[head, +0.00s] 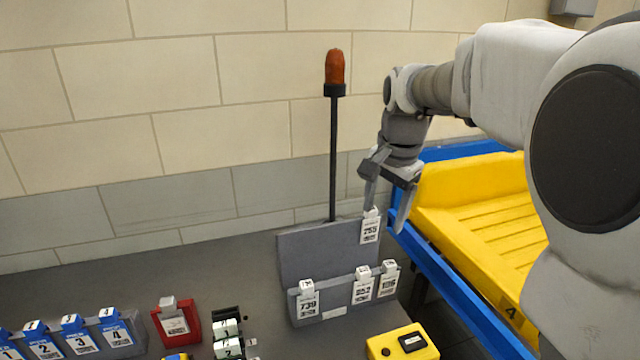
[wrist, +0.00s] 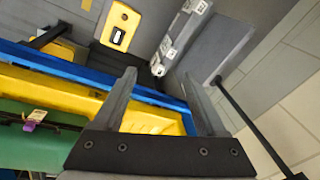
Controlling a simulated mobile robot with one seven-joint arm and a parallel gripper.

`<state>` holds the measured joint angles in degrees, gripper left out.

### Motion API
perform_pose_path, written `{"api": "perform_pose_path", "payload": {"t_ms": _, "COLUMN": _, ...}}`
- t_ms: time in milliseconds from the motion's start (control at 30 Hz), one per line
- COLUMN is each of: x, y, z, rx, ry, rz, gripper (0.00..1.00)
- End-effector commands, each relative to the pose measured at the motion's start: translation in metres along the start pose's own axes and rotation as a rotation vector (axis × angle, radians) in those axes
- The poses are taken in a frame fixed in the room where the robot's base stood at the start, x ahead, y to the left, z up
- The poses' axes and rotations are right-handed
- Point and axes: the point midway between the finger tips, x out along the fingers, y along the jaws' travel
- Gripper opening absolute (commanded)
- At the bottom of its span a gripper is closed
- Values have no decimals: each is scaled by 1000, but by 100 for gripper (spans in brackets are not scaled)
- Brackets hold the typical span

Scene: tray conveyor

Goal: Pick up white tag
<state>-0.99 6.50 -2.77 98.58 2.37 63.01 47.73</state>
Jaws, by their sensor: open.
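White tags with black numbers hang on a grey rack (head: 322,250). One white tag (head: 370,230), which seems to read 755, is at the upper right edge of the backboard. Others, tag 739 (head: 308,303), tag 952 (head: 362,289) and one more tag (head: 388,282), sit in the lower pocket. My gripper (head: 386,210) is open and empty, just above and beside the upper tag. In the wrist view a white tag (wrist: 157,67) shows between my fingertips (wrist: 158,77), beyond them. I cannot tell whether a finger touches it.
Right of the rack runs a blue conveyor rail (head: 455,290) with a yellow tray (head: 475,215). A pole with an orange beacon (head: 335,68) stands behind the rack. A yellow box (head: 402,346), a red tag holder (head: 176,322) and blue tags (head: 78,335) are on the table.

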Motion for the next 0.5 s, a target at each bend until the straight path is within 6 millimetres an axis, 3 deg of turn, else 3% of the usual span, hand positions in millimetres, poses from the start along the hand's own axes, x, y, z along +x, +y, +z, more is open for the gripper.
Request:
{"api": "perform_pose_path", "payload": {"t_ms": 33, "x": 18, "y": -10, "z": -9, "rx": 52, "ry": -14, "rz": 19, "gripper": 74}}
{"api": "perform_pose_path", "payload": {"t_ms": 300, "x": 87, "y": -49, "z": -46, "rx": 318, "ry": -52, "rz": 97, "gripper": 74}}
{"api": "perform_pose_path", "payload": {"t_ms": 500, "x": 115, "y": -61, "z": -57, "rx": 418, "ry": -59, "rz": 129, "gripper": 74}}
